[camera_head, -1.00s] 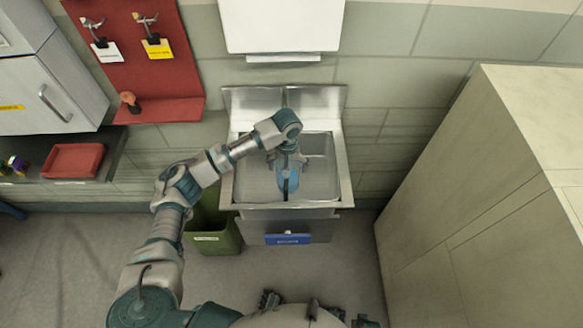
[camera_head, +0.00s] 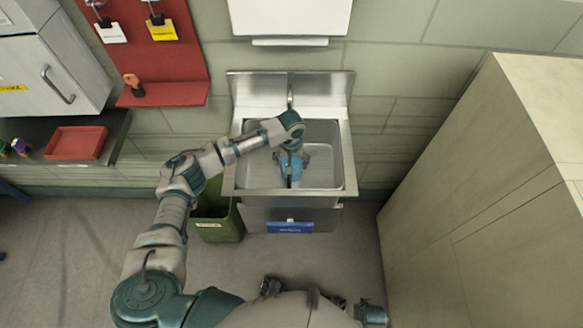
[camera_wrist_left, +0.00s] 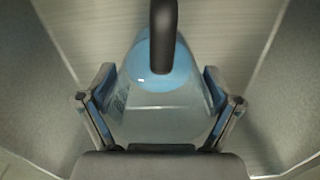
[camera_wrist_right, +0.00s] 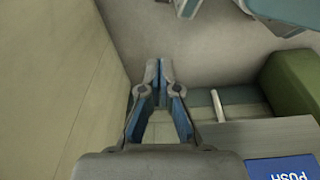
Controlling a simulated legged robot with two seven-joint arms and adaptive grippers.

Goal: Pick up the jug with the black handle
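The jug (camera_head: 291,168) has a blue top and a black handle and stands in the metal sink (camera_head: 230,186). My left gripper (camera_head: 291,154) reaches down into the sink over it and hides part of it. In the left wrist view the jug (camera_wrist_left: 158,105) lies between the two spread fingers of my left gripper (camera_wrist_left: 159,72), its dark handle pointing away from the palm. The fingers are close to its sides; I cannot tell whether they touch. My right gripper (camera_wrist_right: 158,66) has its fingertips together, with nothing between them.
A green bin (camera_head: 216,222) stands on the floor left of the sink. A large pale cabinet (camera_head: 470,165) is on the right. A red tray (camera_head: 76,143) lies on the left counter. A blue PUSH sign (camera_head: 290,227) is on the sink front. The sink walls are close around the left gripper.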

